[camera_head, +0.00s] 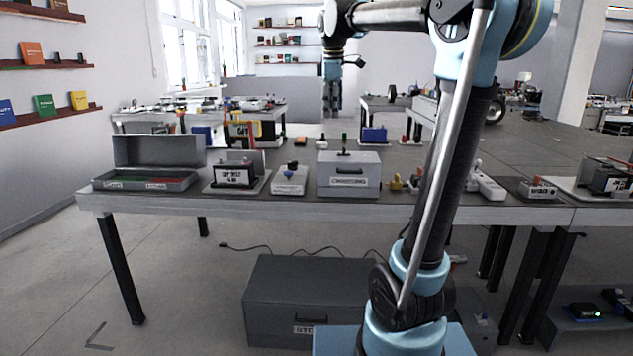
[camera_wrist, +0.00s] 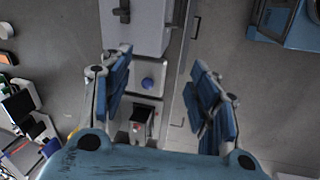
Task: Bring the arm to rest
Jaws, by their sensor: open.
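My arm (camera_head: 440,190) rises from the front, bends above the table and reaches over to the left. My gripper (camera_head: 333,98) hangs from it, pointing down, in the upper middle of the head view. It appears above the workbench (camera_head: 255,204), apart from the things on it. In the wrist view my gripper (camera_wrist: 160,88) has its two blue finger pads wide apart, with nothing held between them.
On the bench stand an open grey case (camera_head: 160,152), a small boxed device (camera_head: 233,177), a device with a knob (camera_head: 290,181) and a grey toolbox (camera_head: 349,188). A large grey storage box (camera_head: 305,285) is on the floor under the bench. Floor at the left is clear.

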